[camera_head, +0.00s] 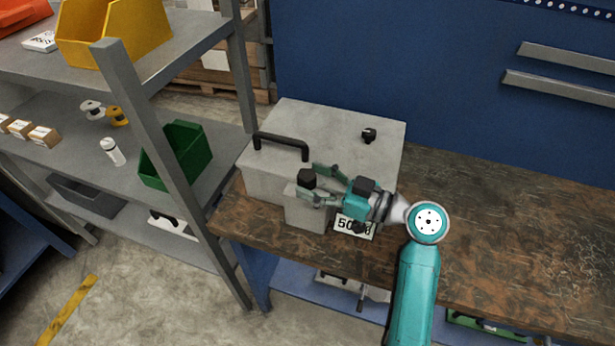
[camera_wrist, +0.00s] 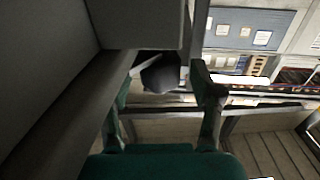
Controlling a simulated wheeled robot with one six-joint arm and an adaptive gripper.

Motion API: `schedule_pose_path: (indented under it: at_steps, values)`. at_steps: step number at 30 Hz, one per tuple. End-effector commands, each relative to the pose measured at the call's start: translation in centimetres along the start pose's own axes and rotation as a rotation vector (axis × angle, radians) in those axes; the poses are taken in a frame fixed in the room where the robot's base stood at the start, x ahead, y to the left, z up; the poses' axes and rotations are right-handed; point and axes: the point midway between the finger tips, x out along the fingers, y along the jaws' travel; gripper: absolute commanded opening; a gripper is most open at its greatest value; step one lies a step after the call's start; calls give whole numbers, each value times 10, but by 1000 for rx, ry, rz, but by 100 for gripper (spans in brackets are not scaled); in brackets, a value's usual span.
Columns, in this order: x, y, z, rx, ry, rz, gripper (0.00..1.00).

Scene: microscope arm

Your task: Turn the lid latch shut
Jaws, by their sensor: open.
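A grey metal box (camera_head: 335,125) stands on the brown bench, its lid carrying a black bar handle (camera_head: 281,147) at the left and a small black knob (camera_head: 368,135) at the right. A grey block (camera_head: 305,215) juts from its front, with a dark knob (camera_head: 307,177) on top; I cannot tell which knob is the lid latch. My teal gripper (camera_head: 311,184) is open, with its fingers on either side of the block's knob. In the wrist view the dark knob (camera_wrist: 160,74) sits between the open fingertips (camera_wrist: 166,80); contact cannot be told.
A shelf rack with a green bin (camera_head: 176,155) stands at the left. The bench top (camera_head: 510,225) is clear to the right.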

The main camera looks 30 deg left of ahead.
Motion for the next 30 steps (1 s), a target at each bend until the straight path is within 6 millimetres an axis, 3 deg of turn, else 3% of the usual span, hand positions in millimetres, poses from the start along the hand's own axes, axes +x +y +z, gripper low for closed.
schedule_pose_path:
  at_steps: [9, 15, 21, 30]
  values:
    - [-63, 1, 0, 0, 0, 4, 65]
    - [-92, 0, 0, -1, 0, 3, 65]
    - [-103, 0, 0, -1, -1, 1, 65]
    - [-103, 0, 0, -1, 0, 0, 65]
